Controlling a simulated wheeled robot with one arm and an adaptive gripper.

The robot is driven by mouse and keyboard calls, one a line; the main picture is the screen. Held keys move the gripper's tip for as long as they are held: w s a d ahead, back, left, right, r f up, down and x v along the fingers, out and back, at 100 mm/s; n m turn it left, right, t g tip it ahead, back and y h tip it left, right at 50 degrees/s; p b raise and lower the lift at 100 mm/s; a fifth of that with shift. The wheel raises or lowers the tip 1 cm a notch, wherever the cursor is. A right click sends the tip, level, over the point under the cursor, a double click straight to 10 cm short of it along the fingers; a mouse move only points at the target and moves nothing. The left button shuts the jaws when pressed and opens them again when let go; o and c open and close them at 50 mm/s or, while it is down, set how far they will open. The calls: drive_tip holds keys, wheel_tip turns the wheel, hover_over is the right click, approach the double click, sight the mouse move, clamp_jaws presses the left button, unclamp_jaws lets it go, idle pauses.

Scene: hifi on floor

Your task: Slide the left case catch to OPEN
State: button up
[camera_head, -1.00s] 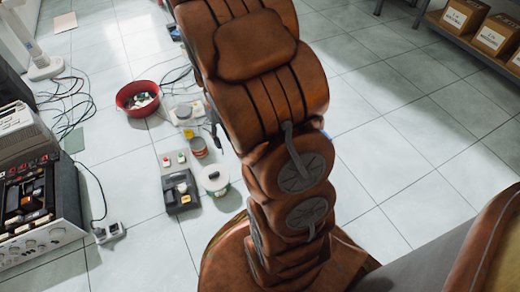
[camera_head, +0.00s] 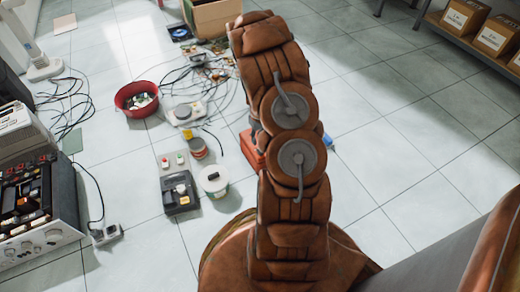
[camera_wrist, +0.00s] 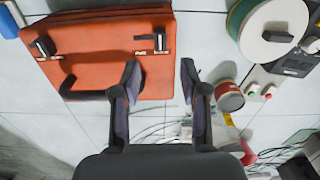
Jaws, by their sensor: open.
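An orange case (camera_wrist: 105,28) lies on the floor in the wrist view, its dark handle (camera_wrist: 72,92) towards the bottom of the picture. A dark left catch (camera_wrist: 43,46) sits near its left edge. A right catch (camera_wrist: 159,40) sits near its right edge, with small pale labels beside it that I cannot read. My gripper (camera_wrist: 160,72) is open and empty, its fingertips below the right catch in the picture and well right of the left catch. In the head view the case (camera_head: 248,150) is mostly hidden behind my arm, and my gripper is hidden.
Cables, a red bowl (camera_head: 137,99) and a cardboard box (camera_head: 210,15) lie beyond. An instrument (camera_head: 40,210) stands left.

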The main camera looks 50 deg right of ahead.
wheel_tip(320, 180, down, 8)
drive_tip(key=b, duration=0.3)
drive_tip(key=shift+r, duration=0.1)
drive_tip(key=shift+c, duration=0.3)
clamp_jaws()
idle(0.4)
